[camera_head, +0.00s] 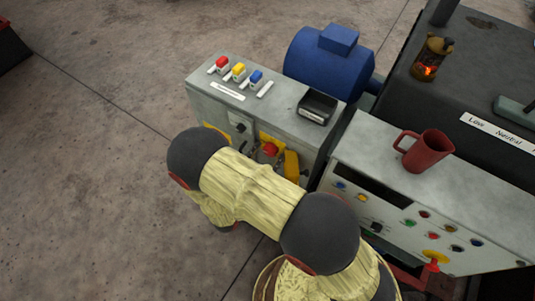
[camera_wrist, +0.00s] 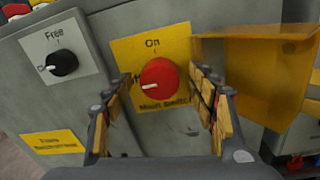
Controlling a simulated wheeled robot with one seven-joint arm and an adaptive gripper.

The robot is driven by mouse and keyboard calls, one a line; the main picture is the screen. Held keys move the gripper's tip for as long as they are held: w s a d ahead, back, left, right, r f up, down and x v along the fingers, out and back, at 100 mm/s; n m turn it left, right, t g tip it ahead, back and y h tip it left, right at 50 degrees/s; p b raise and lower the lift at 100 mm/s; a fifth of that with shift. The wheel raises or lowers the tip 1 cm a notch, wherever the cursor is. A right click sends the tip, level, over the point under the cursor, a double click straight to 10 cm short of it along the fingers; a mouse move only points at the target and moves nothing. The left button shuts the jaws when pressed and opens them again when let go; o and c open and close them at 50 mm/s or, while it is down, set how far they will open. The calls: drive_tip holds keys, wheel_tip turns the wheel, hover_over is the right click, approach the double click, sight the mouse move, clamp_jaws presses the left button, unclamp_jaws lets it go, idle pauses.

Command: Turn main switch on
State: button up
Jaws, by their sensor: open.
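The main switch is a red round knob (camera_wrist: 160,77) with a white pointer, on a yellow plate (camera_wrist: 125,48) marked "On" at the top. The pointer aims left and slightly down, away from the "On" mark. The knob also shows in the head view (camera_head: 270,149), on the front of the grey cabinet (camera_head: 215,88). My gripper (camera_wrist: 154,82) is open, with one finger on each side of the knob in the picture. I cannot tell whether either finger touches it. In the head view my arm hides much of the cabinet front.
An open yellow cover (camera_wrist: 253,78) stands close to the right finger. A black "Free" knob (camera_wrist: 62,63) is to the left. A red mug (camera_head: 426,151) stands on the neighbouring console (camera_head: 480,195). A black tray (camera_head: 317,107) sits on the cabinet.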

drive_tip(key=shift+w, duration=0.1)
drive_tip(key=shift+c, duration=0.6)
drive_tip(key=c, duration=1)
